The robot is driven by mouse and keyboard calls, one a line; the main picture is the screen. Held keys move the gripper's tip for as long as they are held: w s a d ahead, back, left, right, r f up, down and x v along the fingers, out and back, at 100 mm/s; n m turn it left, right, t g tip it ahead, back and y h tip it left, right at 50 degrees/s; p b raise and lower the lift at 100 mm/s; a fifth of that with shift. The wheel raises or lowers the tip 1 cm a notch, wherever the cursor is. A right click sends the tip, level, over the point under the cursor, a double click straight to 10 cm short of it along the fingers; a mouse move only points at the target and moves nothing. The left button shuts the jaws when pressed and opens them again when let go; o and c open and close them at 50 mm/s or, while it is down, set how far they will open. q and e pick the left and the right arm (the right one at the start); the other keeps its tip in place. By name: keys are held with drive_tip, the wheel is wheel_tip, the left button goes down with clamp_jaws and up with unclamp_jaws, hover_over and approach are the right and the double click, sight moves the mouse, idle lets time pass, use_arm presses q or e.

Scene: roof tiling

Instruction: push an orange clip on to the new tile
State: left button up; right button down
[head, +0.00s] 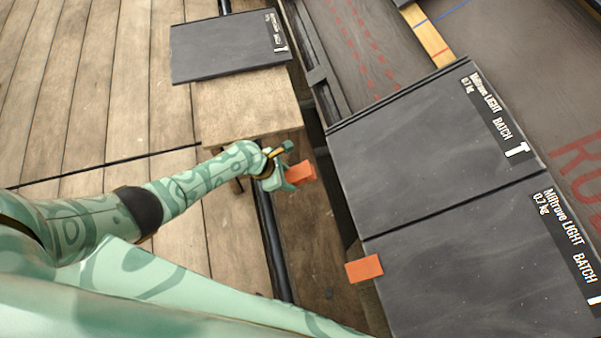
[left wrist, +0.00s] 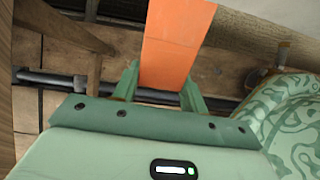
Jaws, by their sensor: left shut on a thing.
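My left gripper (head: 284,178) is shut on an orange clip (head: 301,173). The clip also shows large between the fingers in the left wrist view (left wrist: 170,45). The gripper holds it just left of the upper dark roof tile (head: 420,150), apart from that tile's left edge in the head view. A second orange clip (head: 364,269) sits at the left edge of the lower dark tile (head: 480,270), near the joint between the two tiles. Which of the two tiles is the new one I cannot tell. My right gripper is not in view.
Another dark tile (head: 215,47) lies on a wooden bench (head: 240,110) at the upper left. A dark pipe (head: 268,235) runs along the deck edge. Bare underlay and a wooden batten (head: 428,38) show at the top right. Deck planks (head: 90,90) are clear at left.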

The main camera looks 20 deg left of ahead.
sight(300, 171)
use_arm(q)
drive_tip(key=shift+d+f, duration=0.1)
drive_tip(key=shift+f, duration=0.3)
drive_tip(key=shift+w+d+r, duration=0.1)
drive_tip(key=shift+w, duration=0.05)
drive_tip(key=shift+w+d+r+p, duration=0.25)
drive_tip(key=shift+w+d+r, duration=0.2)
drive_tip(key=shift+d+r, duration=0.15)
drive_tip(key=shift+w+d+r+p, duration=0.2)
drive_tip(key=shift+w+d+r, duration=0.25)
drive_tip(key=shift+d, duration=0.2)
drive_tip(key=shift+w+d+r, duration=0.1)
drive_tip(key=shift+d+r, duration=0.05)
drive_tip(key=shift+d, duration=0.25)
drive_tip(key=shift+r+p, duration=0.1)
drive_tip(key=shift+p, duration=0.35)
drive_tip(key=shift+w+d+r+p, duration=0.3)
drive_tip(key=shift+w+d+r, duration=0.35)
drive_tip(key=shift+d, duration=0.2)
drive_tip(key=shift+w+d+r+p, duration=0.25)
drive_tip(key=shift+w+d+r, duration=0.4)
drive_tip(key=shift+d, duration=0.2)
idle(1.9)
